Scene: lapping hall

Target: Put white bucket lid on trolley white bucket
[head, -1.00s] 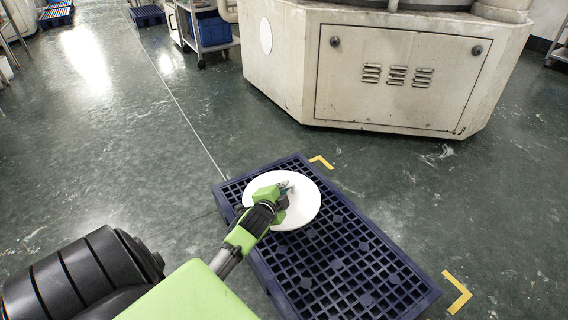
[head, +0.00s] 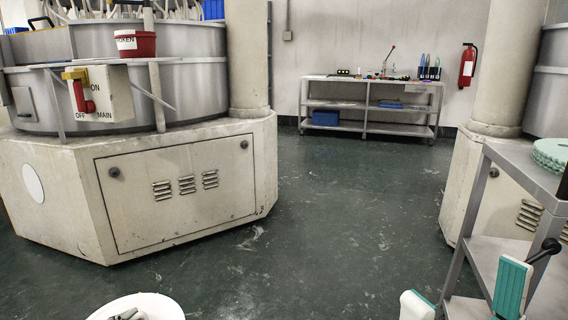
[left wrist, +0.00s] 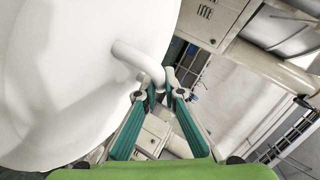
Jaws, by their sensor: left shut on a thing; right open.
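The white bucket lid (head: 138,308) shows at the bottom edge of the head view, partly cut off. In the left wrist view the lid (left wrist: 80,75) fills the left side, with its curved white handle (left wrist: 138,62). My left gripper (left wrist: 160,82) is shut on that handle, its teal fingers around the handle's end. My right gripper (head: 465,288) is open and empty at the bottom right of the head view. A grey metal trolley (head: 483,185) stands at the right edge, partly cut off. I see no white bucket in these views.
A large machine (head: 180,190) stands at the left, with a red bucket (head: 135,44) on it. A bench (head: 370,103) stands at the far wall, near a red extinguisher (head: 467,66). A green disc (head: 552,154) lies on the trolley. The middle floor is clear.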

